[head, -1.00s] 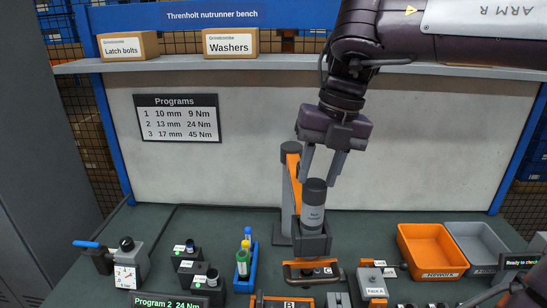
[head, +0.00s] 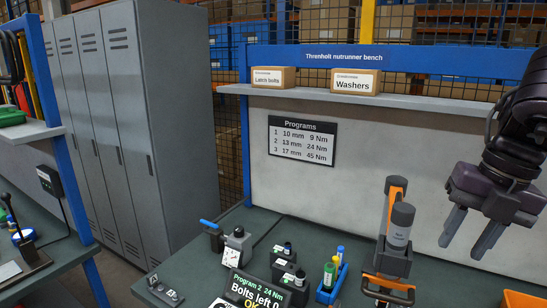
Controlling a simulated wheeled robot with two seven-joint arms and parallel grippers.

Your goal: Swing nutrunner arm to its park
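The nutrunner (head: 400,228) is a grey upright cylinder in a dark holder. It stands beside the orange and grey swing arm (head: 393,192) on the bench, right of centre in the head view. An orange-framed handle piece (head: 388,290) shows in front of its base. My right gripper (head: 463,250) hangs to the right of the nutrunner, its two grey fingers apart with nothing between them. It is clear of the nutrunner. My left gripper is out of view. I cannot pick out the park.
A display (head: 252,292) reads Program 2, 24 Nm, Bolts left 0, OK. Coloured sockets (head: 329,278) in a blue rack and black socket holders (head: 283,262) stand left of the nutrunner. An orange bin (head: 520,300) is at the lower right. Grey lockers (head: 150,120) stand at left.

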